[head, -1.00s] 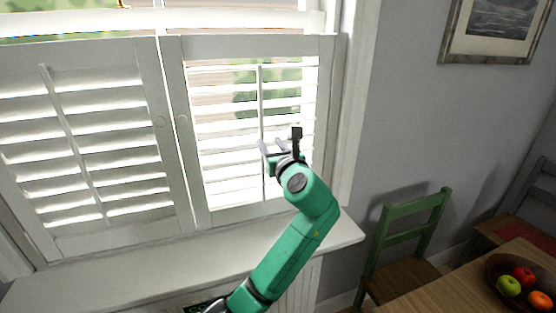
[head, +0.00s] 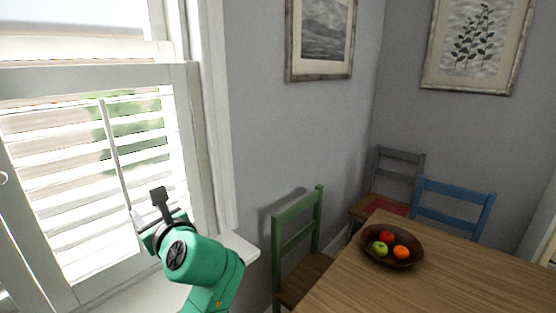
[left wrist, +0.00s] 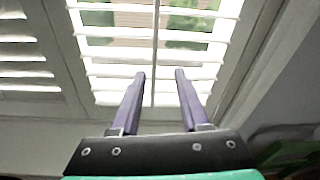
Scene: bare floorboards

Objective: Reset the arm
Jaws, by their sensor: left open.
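My left arm (head: 205,272) is green and comes up from the bottom of the head view, in front of the shuttered window. Its left gripper (head: 140,220) points away toward the shutter slats, and its fingers are partly hidden by the wrist. In the left wrist view the two purple-grey fingers of the left gripper (left wrist: 159,74) stand apart with nothing between them. The shutter (left wrist: 150,42) lies beyond the fingertips. My right gripper is in neither view.
A window sill (head: 240,248) runs below the shutter. To the right stand a green chair (head: 298,240), a wooden table (head: 440,277) with a fruit bowl (head: 412,259), a blue chair (head: 455,207) and a grey chair (head: 398,170). Framed pictures (head: 320,40) hang on the wall.

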